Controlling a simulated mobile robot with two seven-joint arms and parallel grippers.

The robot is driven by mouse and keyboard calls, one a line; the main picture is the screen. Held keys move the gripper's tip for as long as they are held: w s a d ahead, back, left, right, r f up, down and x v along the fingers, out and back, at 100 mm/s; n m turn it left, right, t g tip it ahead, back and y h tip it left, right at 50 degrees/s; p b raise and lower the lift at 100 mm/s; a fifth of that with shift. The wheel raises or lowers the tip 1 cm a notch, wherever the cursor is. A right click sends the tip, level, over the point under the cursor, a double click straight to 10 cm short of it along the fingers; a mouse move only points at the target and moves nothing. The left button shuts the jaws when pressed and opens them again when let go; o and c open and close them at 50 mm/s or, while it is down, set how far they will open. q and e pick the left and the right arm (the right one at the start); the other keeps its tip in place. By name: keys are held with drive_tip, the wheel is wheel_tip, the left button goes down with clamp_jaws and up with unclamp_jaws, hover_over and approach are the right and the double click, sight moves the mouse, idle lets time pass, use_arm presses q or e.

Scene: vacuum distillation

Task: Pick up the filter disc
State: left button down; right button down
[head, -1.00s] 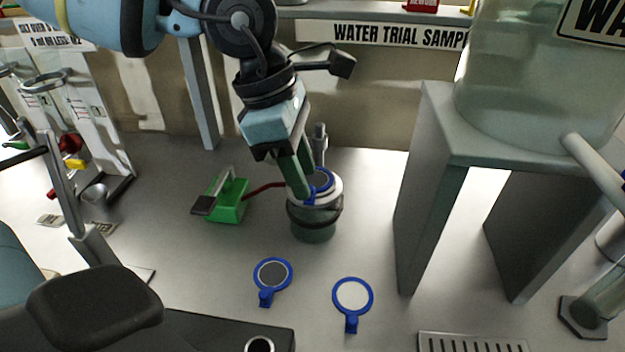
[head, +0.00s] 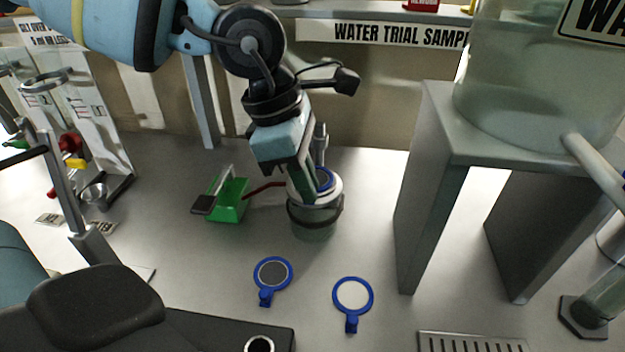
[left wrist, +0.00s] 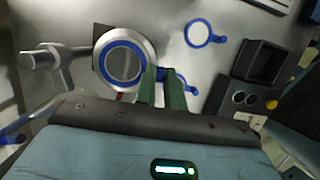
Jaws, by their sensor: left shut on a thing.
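A blue-rimmed filter disc (head: 325,179) lies on top of a round vessel (head: 314,222) with a white collar. In the left wrist view the filter disc (left wrist: 122,63) shows as a blue ring with a grey centre. My left gripper (head: 308,197) reaches down from above at the vessel's top. Its green fingers (left wrist: 161,80) are shut on the disc's blue tab, and they hide part of the tab. The disc still appears to be at the vessel's top; I cannot tell whether it is lifted. My right gripper is not in view.
A dark blue-rimmed disc (head: 273,274) and a white one (head: 352,296) lie on the bench in front. A green device (head: 228,200) stands left of the vessel, joined by a red tube. A grey stand (head: 437,190) bearing a large tank (head: 535,80) blocks the right.

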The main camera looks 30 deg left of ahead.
use_arm(q)
drive_tip(key=shift+r, duration=0.5)
drive_tip(key=s+a+r+p, duration=0.2)
drive_tip(key=s+a+p, duration=0.1)
drive_tip(key=s, duration=0.4)
drive_tip(key=s+a+r+p, duration=0.2)
drive_tip(key=s+a+p, duration=0.1)
drive_tip(key=s, duration=0.4)
drive_tip(key=shift+s+a, duration=0.2)
drive_tip(key=shift+a, duration=0.25)
